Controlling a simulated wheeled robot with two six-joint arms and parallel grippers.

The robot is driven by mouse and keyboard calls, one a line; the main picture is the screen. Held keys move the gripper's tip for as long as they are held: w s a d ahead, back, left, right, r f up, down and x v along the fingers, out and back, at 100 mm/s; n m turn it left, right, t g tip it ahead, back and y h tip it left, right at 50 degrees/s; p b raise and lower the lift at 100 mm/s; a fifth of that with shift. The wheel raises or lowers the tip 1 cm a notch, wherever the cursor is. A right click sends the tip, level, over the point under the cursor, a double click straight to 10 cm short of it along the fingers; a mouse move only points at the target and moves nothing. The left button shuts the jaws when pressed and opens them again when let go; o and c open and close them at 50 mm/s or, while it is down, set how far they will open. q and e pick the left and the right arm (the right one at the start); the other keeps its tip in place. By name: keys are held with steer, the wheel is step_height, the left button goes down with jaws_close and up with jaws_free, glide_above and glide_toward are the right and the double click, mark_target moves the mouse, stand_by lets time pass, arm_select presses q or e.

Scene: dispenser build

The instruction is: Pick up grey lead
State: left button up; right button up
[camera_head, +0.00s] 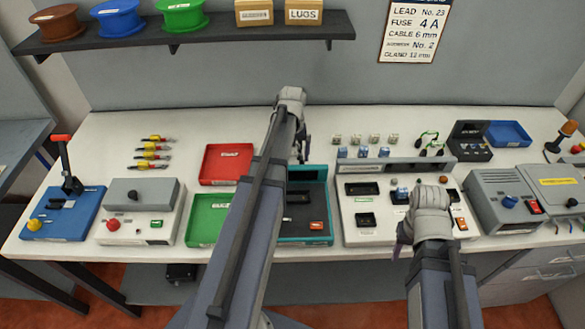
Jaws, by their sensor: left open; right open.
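I cannot pick out a grey lead for certain. Several short pieces with yellow and red parts (153,148) lie in a column at the back left of the white bench. A few small curved dark leads with green parts (428,142) lie at the back right. My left gripper (301,152) is open over the middle of the bench, right of the red tray, and looks empty. My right gripper (400,240) is open near the front of the white panel unit (375,229). Its fingers are partly hidden by its wrist, and I see nothing held.
A red tray (226,165) and a green tray (203,224) lie left of my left arm. A blue lever unit (62,214), a grey boxed unit (140,192) and a teal unit (319,174) stand along the bench. A shelf with spools (120,18) hangs above.

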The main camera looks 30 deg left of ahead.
arm_select(q)
steer(key=shift+c, duration=0.2)
arm_select(e)
steer(key=shift+r, duration=0.1)
arm_select(q)
steer(key=c, duration=1.1)
steer(key=shift+r, duration=0.15)
steer(key=shift+c, duration=0.2)
